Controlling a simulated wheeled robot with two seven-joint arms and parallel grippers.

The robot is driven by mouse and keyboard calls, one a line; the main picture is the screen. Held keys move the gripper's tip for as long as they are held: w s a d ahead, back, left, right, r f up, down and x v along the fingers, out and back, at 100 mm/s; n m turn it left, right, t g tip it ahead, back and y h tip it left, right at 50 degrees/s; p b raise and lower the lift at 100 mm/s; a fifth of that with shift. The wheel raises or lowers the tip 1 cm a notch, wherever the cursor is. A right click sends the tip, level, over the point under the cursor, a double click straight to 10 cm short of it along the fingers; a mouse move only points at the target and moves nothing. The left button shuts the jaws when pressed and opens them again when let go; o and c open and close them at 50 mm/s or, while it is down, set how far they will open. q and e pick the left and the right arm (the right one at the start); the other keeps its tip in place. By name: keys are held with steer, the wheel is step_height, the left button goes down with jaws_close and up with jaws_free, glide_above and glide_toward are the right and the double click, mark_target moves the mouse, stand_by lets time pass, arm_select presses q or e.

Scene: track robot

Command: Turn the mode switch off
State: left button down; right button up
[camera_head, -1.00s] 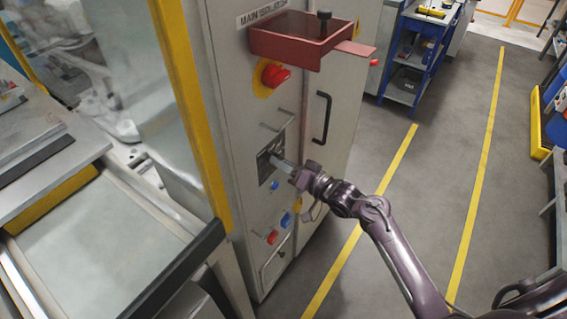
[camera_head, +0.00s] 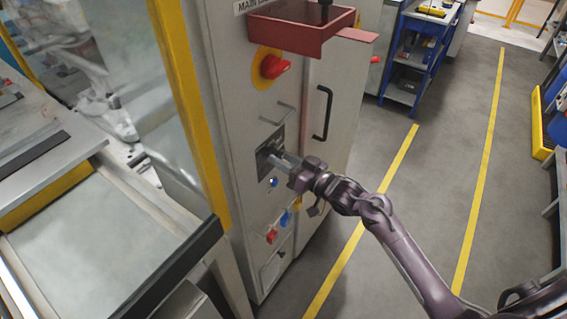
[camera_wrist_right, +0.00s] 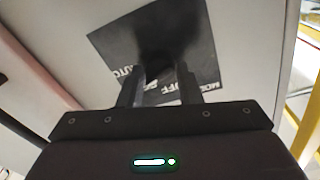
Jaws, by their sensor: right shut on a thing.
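The mode switch shows as a dark knob (camera_wrist_right: 165,38) on a black square plate (camera_wrist_right: 110,42) in the right wrist view. The plate's lettering reads "AUTO" at the left and "MODE" and "OFF" near the fingers; part is hidden by the fingers. In the head view the plate (camera_head: 264,173) is on the grey cabinet's front. My right gripper (camera_head: 272,158) reaches it from the right and is shut on the knob; its fingers also show in the wrist view (camera_wrist_right: 158,78). The knob's exact angle is hard to read. My left gripper is not in view.
A red rotary handle (camera_head: 274,67) and a red open box (camera_head: 290,33) are above on the cabinet (camera_head: 232,95). Blue (camera_head: 285,219) and red (camera_head: 271,236) buttons sit below. A black door handle (camera_head: 323,113) is to the right. The floor (camera_head: 435,170) at right is clear.

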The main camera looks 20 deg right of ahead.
steer(key=shift+s+a+f+n+g+y+b, duration=0.1)
steer(key=shift+n+y+b, duration=0.15)
steer(key=shift+n+b, duration=1.95)
steer(key=shift+w+d+f+n+g+y+b, duration=0.1)
steer(key=shift+n+y+b, duration=0.2)
steer(key=shift+n+b, duration=1.9)
steer(key=shift+s+a+f+n+g+y+b, duration=0.2)
steer(key=shift+n+b, duration=0.8)
steer(key=shift+n, duration=2.4)
steer(key=shift+w+d+r, duration=0.1)
steer(key=o, duration=0.8)
steer(key=shift+o, duration=0.6)
steer(key=shift+r, duration=0.1)
steer(key=shift+d, duration=0.1)
